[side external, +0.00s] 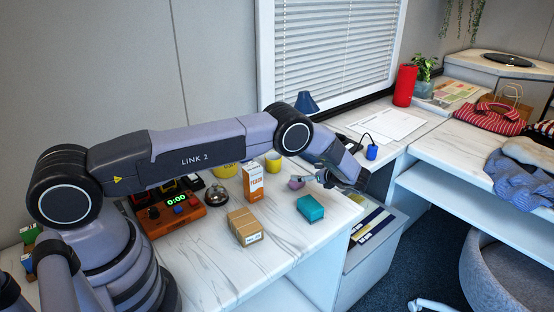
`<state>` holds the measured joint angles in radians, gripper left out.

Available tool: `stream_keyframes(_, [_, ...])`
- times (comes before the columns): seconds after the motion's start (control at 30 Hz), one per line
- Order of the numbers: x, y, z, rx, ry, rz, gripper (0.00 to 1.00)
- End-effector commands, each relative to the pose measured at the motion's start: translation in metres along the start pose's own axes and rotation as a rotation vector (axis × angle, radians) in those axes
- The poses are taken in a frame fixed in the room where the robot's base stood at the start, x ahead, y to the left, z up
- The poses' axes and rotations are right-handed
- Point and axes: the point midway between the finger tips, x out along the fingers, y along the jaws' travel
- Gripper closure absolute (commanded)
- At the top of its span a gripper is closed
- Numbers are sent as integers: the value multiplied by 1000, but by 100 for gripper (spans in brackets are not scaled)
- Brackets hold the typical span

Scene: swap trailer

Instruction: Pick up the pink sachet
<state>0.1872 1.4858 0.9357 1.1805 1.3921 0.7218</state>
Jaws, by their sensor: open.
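A small pinkish-purple item (296,183), which looks like the pink sachet, lies on the white marbled counter, right of the orange-and-white carton. My gripper (314,178) is above the counter just right of it, with its fingers pointing left toward it. The gripper is open and I see nothing held in it. The item is small in this view, and I cannot tell whether the fingers touch it.
A teal box (310,208) sits just in front, a cardboard box (245,226) to its left, and the carton (253,182) behind. The counter's front edge is close.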

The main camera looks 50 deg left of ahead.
Motion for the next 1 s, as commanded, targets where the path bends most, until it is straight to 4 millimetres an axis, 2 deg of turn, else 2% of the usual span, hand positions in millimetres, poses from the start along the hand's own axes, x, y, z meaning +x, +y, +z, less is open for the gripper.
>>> stream_keyframes(0.3, [18,1,-44,0,1,2,9])
stream_keyframes(0.5, [45,1,-41,-1,2,3,9])
stream_keyframes(0.77, [47,0,-41,-2,2,1,9])
stream_keyframes(1.0, [47,0,-41,-2,2,1,39])
